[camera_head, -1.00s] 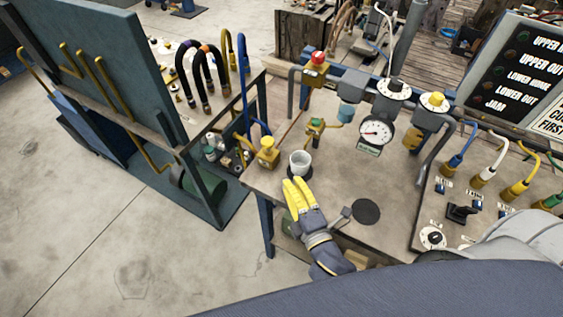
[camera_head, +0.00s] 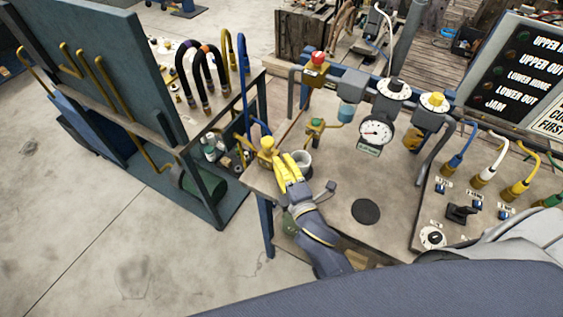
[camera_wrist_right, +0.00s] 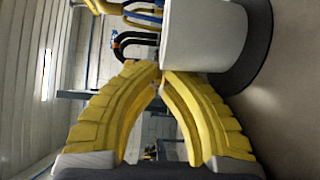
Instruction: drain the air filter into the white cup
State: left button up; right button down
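The white cup (camera_head: 303,158) stands upright on the bench, on a dark round pad (camera_wrist_right: 250,45). The air filter with its blue bowl (camera_head: 346,112) hangs from the pipe run behind and right of the cup. My right gripper (camera_head: 282,162) is at the cup's left side, its yellow fingers partly covering the cup. In the right wrist view the fingertips (camera_wrist_right: 162,76) come together with nothing visible between them, and the cup (camera_wrist_right: 203,35) is just beyond them; whether they touch it, I cannot tell. My left gripper is not in view.
A yellow-topped fitting (camera_head: 268,146) is close beyond my right fingertips. A pressure gauge (camera_head: 376,132) and yellow-knobbed unit (camera_head: 428,118) stand right of the filter. A black disc (camera_head: 366,211) lies on the bench, with bare bench (camera_head: 340,180) around it.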

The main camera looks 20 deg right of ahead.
jog(key=shift+s+d, duration=0.25)
jog(key=shift+d, duration=0.6)
